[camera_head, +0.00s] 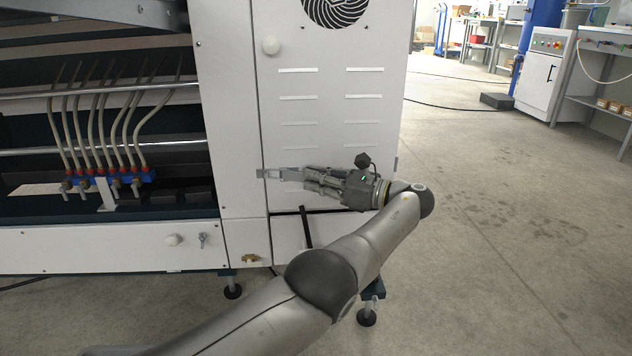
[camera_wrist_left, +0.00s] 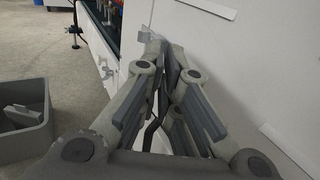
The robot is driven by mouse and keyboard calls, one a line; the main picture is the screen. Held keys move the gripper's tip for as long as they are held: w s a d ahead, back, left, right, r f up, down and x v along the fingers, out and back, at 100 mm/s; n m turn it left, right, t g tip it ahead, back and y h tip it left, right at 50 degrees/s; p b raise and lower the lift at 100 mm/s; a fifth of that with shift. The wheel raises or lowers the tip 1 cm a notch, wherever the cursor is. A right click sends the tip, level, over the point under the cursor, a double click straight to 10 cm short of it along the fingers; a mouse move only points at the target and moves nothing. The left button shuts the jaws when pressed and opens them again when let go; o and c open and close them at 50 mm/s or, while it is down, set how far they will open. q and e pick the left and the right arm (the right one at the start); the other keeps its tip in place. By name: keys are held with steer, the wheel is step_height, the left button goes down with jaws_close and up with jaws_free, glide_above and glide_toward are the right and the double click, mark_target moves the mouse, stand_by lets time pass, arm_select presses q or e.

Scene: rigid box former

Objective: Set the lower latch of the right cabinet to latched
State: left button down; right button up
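The right cabinet (camera_head: 330,140) is a white door with vent slots and a fan grille. Its upper latch (camera_head: 271,45) is a round pale knob near the door's left edge. No lower latch can be made out clearly; my left gripper covers the lower left part of the door. My left gripper (camera_head: 264,173) lies across the door front, pointing left, with its tips near the door's left edge. In the left wrist view its fingers (camera_wrist_left: 162,58) converge almost together. I cannot tell whether they touch a latch. My right gripper is not in view.
The open machine bay with bent tubes (camera_head: 105,125) is left of the cabinet. A grey bin (camera_wrist_left: 25,125) shows in the left wrist view. The floor to the right (camera_head: 500,220) is clear.

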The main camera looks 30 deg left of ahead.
arm_select(q)
steer(key=shift+a, duration=0.1)
steer(key=c, duration=1.7)
jaws_free()
steer(key=shift+r, duration=0.1)
step_height(320, 180, up, 10)
steer(key=shift+f, duration=0.1)
